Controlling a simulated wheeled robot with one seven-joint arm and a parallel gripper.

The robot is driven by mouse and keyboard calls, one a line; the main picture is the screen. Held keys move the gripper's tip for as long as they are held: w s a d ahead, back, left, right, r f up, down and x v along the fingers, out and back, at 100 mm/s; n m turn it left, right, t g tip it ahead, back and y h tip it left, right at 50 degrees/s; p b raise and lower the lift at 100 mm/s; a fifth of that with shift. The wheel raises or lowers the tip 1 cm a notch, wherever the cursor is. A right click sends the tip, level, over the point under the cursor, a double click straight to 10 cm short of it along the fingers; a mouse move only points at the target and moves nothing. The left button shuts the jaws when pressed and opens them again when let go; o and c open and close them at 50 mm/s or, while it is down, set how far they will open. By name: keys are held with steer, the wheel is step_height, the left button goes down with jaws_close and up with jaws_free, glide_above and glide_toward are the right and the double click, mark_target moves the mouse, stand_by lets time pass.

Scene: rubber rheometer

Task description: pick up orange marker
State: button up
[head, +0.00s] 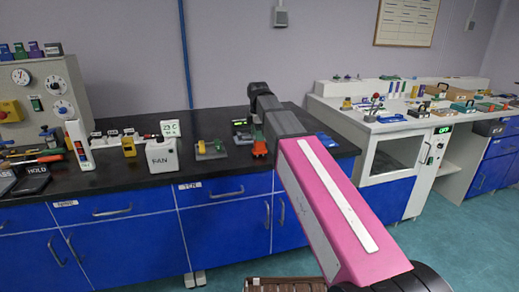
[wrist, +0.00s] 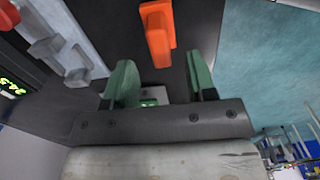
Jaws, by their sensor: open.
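An orange object (wrist: 157,32), taken to be the orange marker, lies on the black bench top in the wrist view. It shows as a blocky orange piece near the top of the picture. In the head view an orange-red piece (head: 259,148) sits on the bench just below the end of my arm. My gripper (wrist: 160,68) is open, with its two green fingers apart and nothing held between them. The orange object lies ahead of the gap between the fingers, roughly in line with it. My arm hides part of the bench in the head view.
A grey fixture (wrist: 62,52) stands left of the fingers in the wrist view. A white workstation (head: 345,112) is to the right. The bench edge is close.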

mark_target(260, 150)
steer(key=shift+d+f, duration=0.15)
steer(key=shift+f, duration=1.2)
steer(key=shift+d+f, duration=0.15)
steer(key=shift+f, duration=1.15)
steer(key=shift+c, duration=0.3)
jaws_close()
